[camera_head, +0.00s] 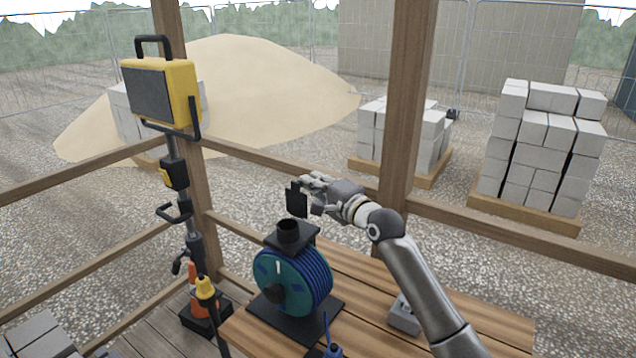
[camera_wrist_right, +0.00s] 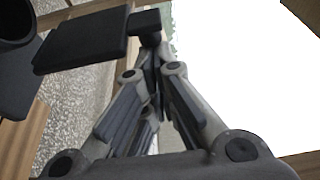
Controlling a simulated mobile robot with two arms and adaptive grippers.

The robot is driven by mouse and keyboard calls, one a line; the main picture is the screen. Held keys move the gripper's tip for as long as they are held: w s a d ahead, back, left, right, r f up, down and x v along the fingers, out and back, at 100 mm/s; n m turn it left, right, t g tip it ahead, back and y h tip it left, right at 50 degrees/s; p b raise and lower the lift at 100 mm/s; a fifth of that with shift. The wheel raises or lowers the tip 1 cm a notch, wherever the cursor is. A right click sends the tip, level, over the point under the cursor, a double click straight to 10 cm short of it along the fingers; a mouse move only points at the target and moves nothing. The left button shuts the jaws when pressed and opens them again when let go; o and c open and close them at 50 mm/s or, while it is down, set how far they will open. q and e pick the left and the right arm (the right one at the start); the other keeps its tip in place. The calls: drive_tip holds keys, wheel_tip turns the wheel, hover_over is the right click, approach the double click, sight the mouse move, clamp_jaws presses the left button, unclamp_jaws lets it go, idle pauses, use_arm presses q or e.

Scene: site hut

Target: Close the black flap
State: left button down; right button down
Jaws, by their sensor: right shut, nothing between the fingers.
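The black flap (camera_head: 296,198) stands open and upright above the black socket (camera_head: 289,231) on top of a blue cable reel (camera_head: 292,282). The socket's round opening is uncovered. In the right wrist view the flap (camera_wrist_right: 85,42) spreads to the left from a small black hinge block, with the dark round socket (camera_wrist_right: 14,22) at the left edge. My right gripper (camera_head: 310,184) is shut and empty, just right of and beside the flap's upper part. In the wrist view its fingertips (camera_wrist_right: 152,62) are close to the hinge block; I cannot tell whether they touch. My left gripper is not in view.
The reel stands on a wooden bench (camera_head: 380,282). A grey block (camera_head: 404,316) lies right of it, partly behind my right arm. A wooden post (camera_head: 405,110) and rail stand behind the arm. A yellow work light (camera_head: 160,92) on a stand is at the left.

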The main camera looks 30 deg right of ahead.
drive_tip(key=a+n+b, duration=0.1)
drive_tip(key=n, duration=0.1)
drive_tip(key=s+a+n+t, duration=0.1)
drive_tip(key=a+n, duration=0.1)
drive_tip(key=shift+s+a+r+n+y+b, duration=0.2)
drive_tip(key=shift+n+y+b, duration=0.15)
drive_tip(key=shift+n+y, duration=0.05)
drive_tip(key=s+a+f+n+y+b, duration=0.1)
drive_tip(key=a+n+b, duration=0.1)
drive_tip(key=n, duration=0.2)
drive_tip(key=s+a+f+n+t+y+b, duration=0.1)
drive_tip(key=a+n+y+b, duration=0.1)
drive_tip(key=n, duration=0.3)
drive_tip(key=a+f+n+y+b, duration=0.1)
drive_tip(key=a+n+y+b, duration=0.1)
drive_tip(key=a+n+b, duration=0.1)
drive_tip(key=shift+s+f+n+t, duration=0.3)
drive_tip(key=shift+s+n, duration=0.1)
drive_tip(key=shift+n, duration=0.3)
drive_tip(key=shift+s+a+f+n+g+y+b, duration=0.15)
drive_tip(key=shift+f+n+y+b, duration=0.25)
drive_tip(key=shift+n, duration=0.5)
drive_tip(key=shift+s+a+f+n+g+y+b, duration=0.1)
drive_tip(key=shift+a+f+n+g+y+b, duration=0.3)
drive_tip(key=shift+n, duration=0.5)
drive_tip(key=shift+d, duration=0.1)
